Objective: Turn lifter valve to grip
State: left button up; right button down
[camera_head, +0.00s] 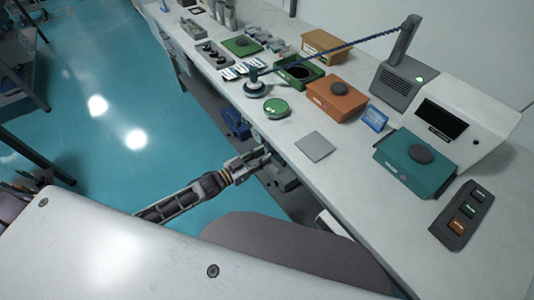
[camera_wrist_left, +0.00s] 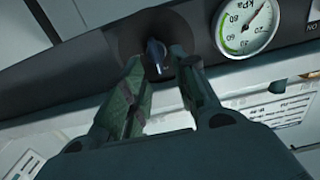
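In the left wrist view, a small dark valve lever (camera_wrist_left: 156,58) stands out from a round dark base on a dark panel. The two fingers of my left gripper (camera_wrist_left: 157,72) are spread on either side of the lever, with an apparent gap between them. Whether either fingertip touches the lever is unclear. In the head view, my left gripper (camera_head: 262,158) is at the table's front edge, and the valve cannot be made out there. The vacuum lifter (camera_head: 255,86) on its blue hose rests on the table. My right gripper is not in view.
A round kPa gauge (camera_wrist_left: 246,26) sits right of the valve. On the white table (camera_head: 350,195) are a green disc (camera_head: 276,108), a grey square plate (camera_head: 315,147), an orange box (camera_head: 336,101), a teal box (camera_head: 413,165) and a button panel (camera_head: 462,214). Floor lies open left.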

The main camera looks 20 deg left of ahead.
pick_arm(q)
jog(key=shift+x, duration=1.35)
grip_shut()
